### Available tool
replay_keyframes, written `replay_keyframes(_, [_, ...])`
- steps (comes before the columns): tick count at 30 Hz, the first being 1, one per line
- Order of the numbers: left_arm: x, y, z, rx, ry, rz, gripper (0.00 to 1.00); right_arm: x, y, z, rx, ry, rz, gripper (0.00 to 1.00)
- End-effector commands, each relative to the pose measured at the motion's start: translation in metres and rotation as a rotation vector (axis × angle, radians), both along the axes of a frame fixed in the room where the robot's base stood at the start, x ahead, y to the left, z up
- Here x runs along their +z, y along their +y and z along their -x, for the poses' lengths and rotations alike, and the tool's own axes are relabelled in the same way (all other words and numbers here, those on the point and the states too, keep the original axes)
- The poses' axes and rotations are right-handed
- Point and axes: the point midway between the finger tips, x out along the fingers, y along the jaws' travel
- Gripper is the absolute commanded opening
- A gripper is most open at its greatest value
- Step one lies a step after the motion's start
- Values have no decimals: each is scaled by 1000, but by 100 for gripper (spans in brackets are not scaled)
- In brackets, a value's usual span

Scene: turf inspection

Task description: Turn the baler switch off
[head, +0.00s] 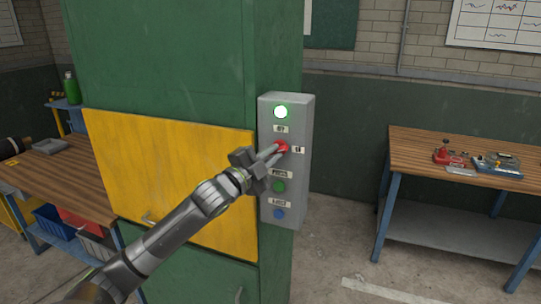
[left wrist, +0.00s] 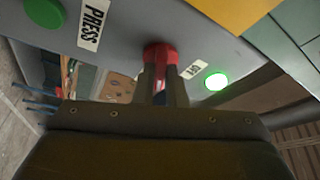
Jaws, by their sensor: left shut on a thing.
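The baler (head: 160,60) is a tall green machine with a yellow door (head: 170,170). A grey control box (head: 304,120) is fixed on its right side. On the box is a red switch knob (head: 284,147), below a lit green lamp (head: 281,112). My left gripper (head: 275,154) is shut on the red switch, which also shows between the fingers in the left wrist view (left wrist: 160,54). The lit lamp (left wrist: 216,81) glows there too. The fingers partly hide the knob, so I cannot tell its exact setting. My right gripper is out of view.
Below the switch are a green button (head: 279,186), labelled PRESS in the left wrist view (left wrist: 43,12), and a blue button (head: 279,213). A workbench with parts (head: 425,143) stands right, another table (head: 60,180) left. Floor between baler and right bench is clear.

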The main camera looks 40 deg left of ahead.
Motion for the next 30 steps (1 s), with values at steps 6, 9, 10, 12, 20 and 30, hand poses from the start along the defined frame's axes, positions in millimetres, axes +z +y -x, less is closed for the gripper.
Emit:
replay_keyframes(6, [-3, -2, -1, -1, -52, 199, 0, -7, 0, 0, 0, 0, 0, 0])
replay_keyframes(9, [-4, -2, -1, -1, -75, 291, 0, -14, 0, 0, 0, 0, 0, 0])
replay_keyframes(10, [-5, -2, -1, -1, -82, 319, 0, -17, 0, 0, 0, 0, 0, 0])
replay_keyframes(12, [-6, -3, -1, -2, -98, 384, 0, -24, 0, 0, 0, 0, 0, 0])
replay_keyframes(20, [-8, -5, -1, -3, -158, 624, 0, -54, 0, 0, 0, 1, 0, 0])
replay_keyframes(30, [-6, -7, -2, -3, -224, 905, 0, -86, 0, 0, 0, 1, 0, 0])
